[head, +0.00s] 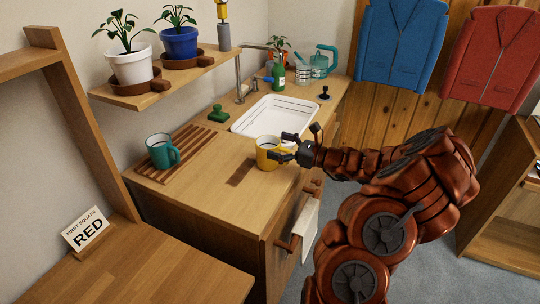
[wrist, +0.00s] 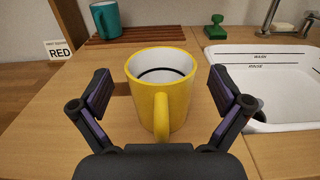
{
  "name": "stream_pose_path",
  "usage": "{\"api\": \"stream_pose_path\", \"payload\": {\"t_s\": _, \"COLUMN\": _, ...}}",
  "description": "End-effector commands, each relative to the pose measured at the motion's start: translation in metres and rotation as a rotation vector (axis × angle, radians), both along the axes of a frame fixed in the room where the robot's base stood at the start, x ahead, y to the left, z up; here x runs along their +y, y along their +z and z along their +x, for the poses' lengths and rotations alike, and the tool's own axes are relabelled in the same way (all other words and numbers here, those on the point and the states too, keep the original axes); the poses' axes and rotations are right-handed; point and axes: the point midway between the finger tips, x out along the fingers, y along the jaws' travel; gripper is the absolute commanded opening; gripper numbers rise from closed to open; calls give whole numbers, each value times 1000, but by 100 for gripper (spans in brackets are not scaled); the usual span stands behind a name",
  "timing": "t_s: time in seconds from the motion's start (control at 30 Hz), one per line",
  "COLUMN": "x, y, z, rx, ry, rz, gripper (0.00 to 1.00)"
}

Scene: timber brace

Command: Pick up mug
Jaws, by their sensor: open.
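A yellow mug (head: 267,157) with a white inside stands upright on the wooden counter, in front of the sink. In the wrist view the yellow mug (wrist: 160,95) stands between my gripper's fingers, its handle pointing toward the gripper's palm. My gripper (head: 290,148) is open, with one finger on each side of the mug; in the wrist view my gripper (wrist: 160,93) shows gaps between both fingers and the mug. A teal mug (head: 162,151) stands on a slatted wooden rack (head: 190,155) to the left, apart from my gripper.
A white sink (head: 275,117) is set in the counter behind the yellow mug. A green stamp-like object (head: 217,114) sits left of the sink. A shelf (head: 150,95) with potted plants hangs above. A towel (head: 302,232) hangs at the counter's front.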

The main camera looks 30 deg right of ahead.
Motion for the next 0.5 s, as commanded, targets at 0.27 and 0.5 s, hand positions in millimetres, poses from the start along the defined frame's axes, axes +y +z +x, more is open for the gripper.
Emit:
{"api": "stream_pose_path", "payload": {"t_s": 0.27, "x": 7, "y": 0, "z": 12, "rx": 1, "ry": -1, "rz": -1, "gripper": 100}}
{"api": "stream_pose_path", "payload": {"t_s": 0.5, "x": 7, "y": 0, "z": 12, "rx": 1, "ry": -1, "rz": -1, "gripper": 91}}
